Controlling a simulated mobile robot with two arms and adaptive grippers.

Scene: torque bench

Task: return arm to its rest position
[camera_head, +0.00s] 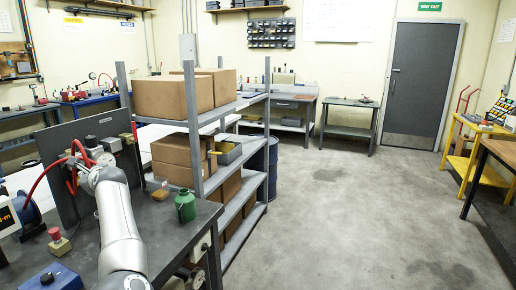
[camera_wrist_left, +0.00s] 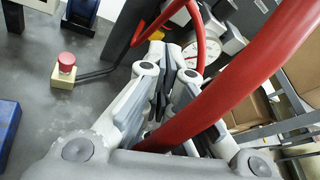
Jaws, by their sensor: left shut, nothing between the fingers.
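My left arm (camera_head: 121,230) reaches over the dark workbench in the head view. My left gripper (camera_head: 90,174) is beside an upright dark panel (camera_head: 105,127) with fittings on its face. In the left wrist view the gripper's fingers (camera_wrist_left: 167,68) are together with nothing held between them. A thick red hose (camera_wrist_left: 245,75) crosses close in front of the fingers; I cannot tell if it touches them. A round white gauge (camera_wrist_left: 197,55) shows just beyond the fingertips. My right gripper is in neither view.
A red button on a yellow box (camera_wrist_left: 65,72) and a blue box (camera_head: 52,278) sit on the bench (camera_head: 165,238). A green bottle (camera_head: 185,206) stands near its right edge. Shelving with cardboard boxes (camera_head: 173,97) is behind. The floor to the right is clear.

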